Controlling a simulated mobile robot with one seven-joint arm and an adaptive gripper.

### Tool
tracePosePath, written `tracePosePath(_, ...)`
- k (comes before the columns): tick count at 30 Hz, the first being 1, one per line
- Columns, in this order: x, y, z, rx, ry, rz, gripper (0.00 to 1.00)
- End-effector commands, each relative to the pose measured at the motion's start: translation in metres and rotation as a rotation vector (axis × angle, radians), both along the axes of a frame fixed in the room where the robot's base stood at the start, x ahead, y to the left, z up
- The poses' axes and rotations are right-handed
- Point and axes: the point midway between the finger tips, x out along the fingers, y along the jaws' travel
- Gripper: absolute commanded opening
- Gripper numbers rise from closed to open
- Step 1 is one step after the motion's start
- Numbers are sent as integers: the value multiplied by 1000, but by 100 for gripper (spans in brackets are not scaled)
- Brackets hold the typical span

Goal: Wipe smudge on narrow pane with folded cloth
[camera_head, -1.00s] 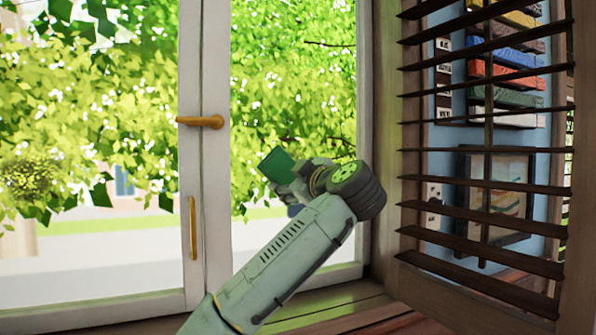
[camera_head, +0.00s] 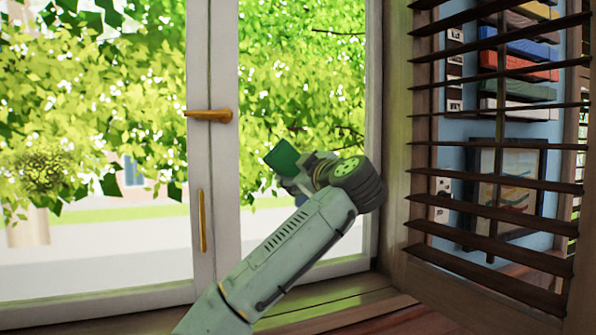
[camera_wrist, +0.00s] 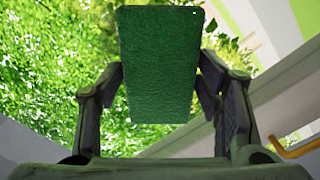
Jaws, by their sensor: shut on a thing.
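The folded cloth (camera_head: 281,158) is a dark green rectangle held in my gripper (camera_head: 298,172). In the wrist view the cloth (camera_wrist: 158,70) stands up between the two fingers of my gripper (camera_wrist: 160,85), which press on its sides. The narrow pane (camera_head: 300,70) is the right-hand glass of the window, with green leaves seen through it. My gripper and the cloth are in front of its lower half. I cannot tell whether the cloth touches the glass.
A brass handle (camera_head: 208,115) juts from the white frame left of the narrow pane. A dark slatted shutter (camera_head: 490,205) stands open at the right, near my wrist. The wooden sill (camera_head: 330,303) runs below the window.

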Motion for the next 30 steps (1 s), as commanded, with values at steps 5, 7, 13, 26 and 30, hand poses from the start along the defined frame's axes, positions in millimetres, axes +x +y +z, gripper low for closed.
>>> tracePosePath(5, 4, 1, 1, -1, 0, -1, 37)
tracePosePath(7, 5, 1, 1, -2, -1, -1, 37)
tracePosePath(13, 9, 3, 1, -2, -1, -1, 37)
tracePosePath(26, 17, 5, 0, 0, 1, -1, 37)
tracePosePath(30, 17, 1, 0, 0, 0, -1, 37)
